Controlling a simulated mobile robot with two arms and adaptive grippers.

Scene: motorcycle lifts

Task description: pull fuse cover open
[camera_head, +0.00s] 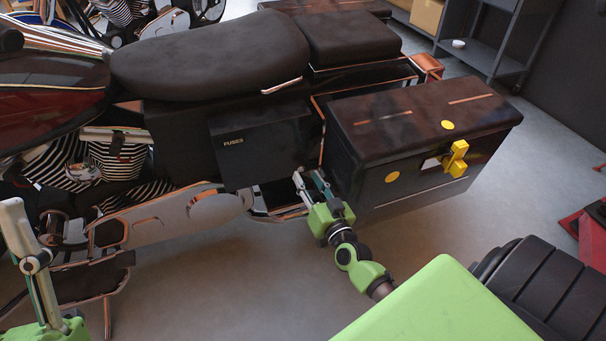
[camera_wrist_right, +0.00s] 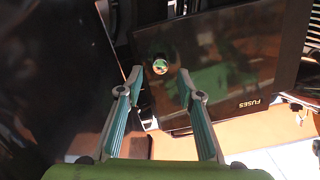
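The fuse cover (camera_head: 262,148) is a dark, flat panel marked "FUSES" on the motorcycle's side, below the seat. In the right wrist view the fuse cover (camera_wrist_right: 225,70) fills much of the picture, its lettering upside down. My right gripper (camera_head: 309,178) is just right of the cover's lower right corner. My left gripper (camera_head: 32,255) is at the lower left, away from the cover, partly cut off.
A black side case (camera_head: 440,165) with a yellow latch (camera_head: 457,157) stands close right of my right gripper. The seat (camera_head: 210,58) is above the cover. A silver exhaust part (camera_head: 160,218) runs below left. Grey floor (camera_head: 235,290) lies open in front.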

